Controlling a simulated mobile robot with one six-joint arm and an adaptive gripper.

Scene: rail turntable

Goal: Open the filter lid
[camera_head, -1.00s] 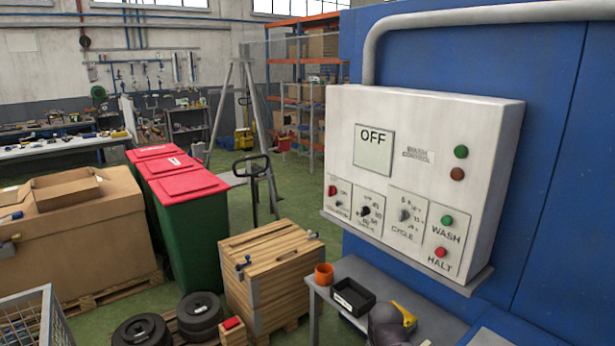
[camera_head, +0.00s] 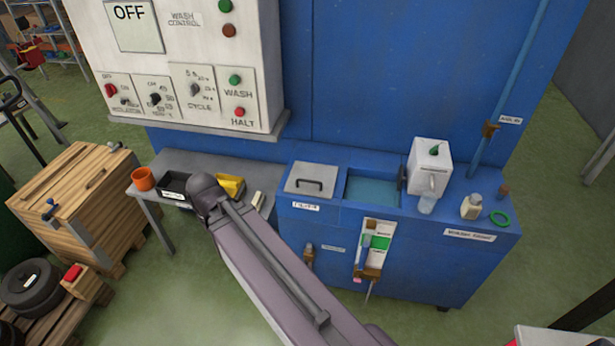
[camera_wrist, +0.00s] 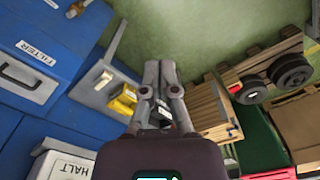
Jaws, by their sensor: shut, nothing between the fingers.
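The filter lid (camera_head: 308,172) is a flat grey square with a dark bar handle, lying closed on top of the blue washer cabinet. A label (camera_head: 305,206) is on the cabinet front below it. In the wrist view the dark handle (camera_wrist: 20,75) shows at the left edge beside the "FILTER" label (camera_wrist: 36,53). My gripper (camera_wrist: 160,68) is shut and empty, apart from the lid, with the lid off to its left in the wrist view. In the head view my arm crosses the front of the side bench, and I cannot make out the fingers.
An open basin (camera_head: 373,190) lies right of the lid, with a white dispenser (camera_head: 430,165) and bottles beyond. The side bench (camera_head: 165,215) holds an orange cup (camera_head: 143,179), a black tray (camera_head: 172,189) and a yellow item (camera_head: 231,186). A wooden crate (camera_head: 75,190) stands left.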

